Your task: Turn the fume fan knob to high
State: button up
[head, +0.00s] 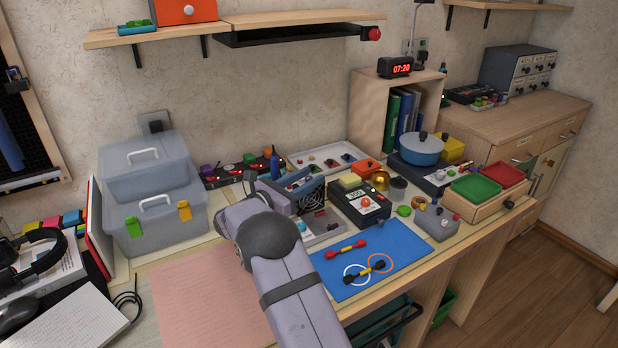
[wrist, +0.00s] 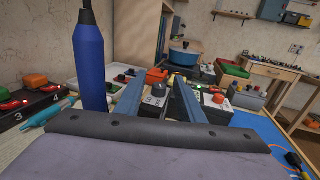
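A dark knob-like part (wrist: 156,91) above a pale label shows between the fingers. I cannot tell whether it is the fan's knob, its setting, or whether the fingers touch it. My arm hides part of the area in the head view.
The blue mat (head: 395,245) in front is mostly clear.

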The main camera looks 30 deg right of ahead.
jog(key=shift+w+d, duration=0.1)
jog(key=shift+d, duration=0.15)
jog(key=shift+c, duration=0.3)
grip_shut()
jog(key=shift+w+r+m+g, duration=0.1)
jog(key=shift+m+g, duration=0.4)
jog(key=shift+g, duration=0.2)
jog(key=shift+m+g, duration=0.3)
jog(key=shift+g, duration=0.2)
jog(key=shift+o, duration=0.3)
grip_release()
